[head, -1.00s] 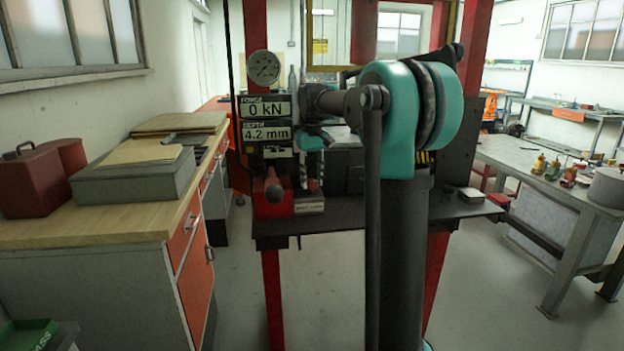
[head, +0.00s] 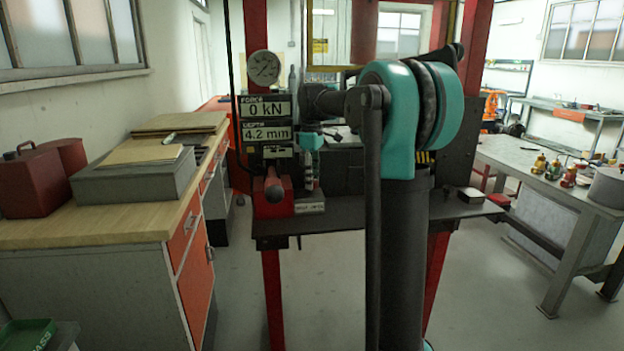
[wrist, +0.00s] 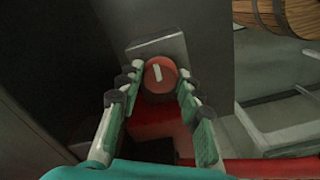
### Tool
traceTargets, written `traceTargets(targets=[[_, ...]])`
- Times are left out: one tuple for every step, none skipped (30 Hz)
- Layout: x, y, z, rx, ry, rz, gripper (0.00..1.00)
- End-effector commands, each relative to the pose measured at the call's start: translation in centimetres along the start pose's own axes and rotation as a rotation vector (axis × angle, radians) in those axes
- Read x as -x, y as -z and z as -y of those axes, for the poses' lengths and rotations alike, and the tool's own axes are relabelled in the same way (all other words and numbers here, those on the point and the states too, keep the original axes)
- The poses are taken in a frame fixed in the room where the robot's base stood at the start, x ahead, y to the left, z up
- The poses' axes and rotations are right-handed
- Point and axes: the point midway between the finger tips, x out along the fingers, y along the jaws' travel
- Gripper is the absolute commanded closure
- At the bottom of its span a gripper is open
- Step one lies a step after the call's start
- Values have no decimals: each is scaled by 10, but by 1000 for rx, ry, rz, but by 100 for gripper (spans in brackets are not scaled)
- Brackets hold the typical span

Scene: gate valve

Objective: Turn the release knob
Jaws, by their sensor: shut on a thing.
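The release knob (wrist: 160,74) is a round red cap with a white line across it, in the middle of the wrist view. The line is tilted a little from upright. My gripper (wrist: 158,83) has its teal, dark-padded fingers on both sides of the knob and is shut on it. In the head view my gripper (head: 309,172) points down beside the red pump unit (head: 272,200) at the left of the press table. The knob cannot be made out there; my fingers are in the way.
The display panel (head: 266,122) reads 0 kN and 4.2 mm, under a round gauge (head: 264,68). The pump's dark lever (head: 275,187) stands close left of my gripper. A wooden-topped cabinet (head: 90,225) is at left, a workbench (head: 545,180) at right.

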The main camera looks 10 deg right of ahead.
Motion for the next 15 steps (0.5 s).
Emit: traceTargets(targets=[[0, 0, 0, 14, -1, 0, 93], [0, 0, 0, 22, -1, 0, 93], [0, 0, 0, 31, -1, -1, 93], [0, 0, 0, 37, -1, -1, 93], [0, 0, 0, 41, -1, -1, 93], [0, 0, 0, 46, -1, -1, 93], [0, 0, 0, 49, -1, -1, 93], [0, 0, 0, 52, -1, -1, 93], [0, 0, 0, 54, -1, 0, 93], [0, 0, 0, 56, -1, 0, 93], [0, 0, 0, 56, -1, 0, 93], [0, 0, 0, 57, -1, 0, 93], [0, 0, 0, 57, -1, 0, 93], [0, 0, 0, 57, -1, 0, 93], [0, 0, 0, 57, -1, 0, 93]])
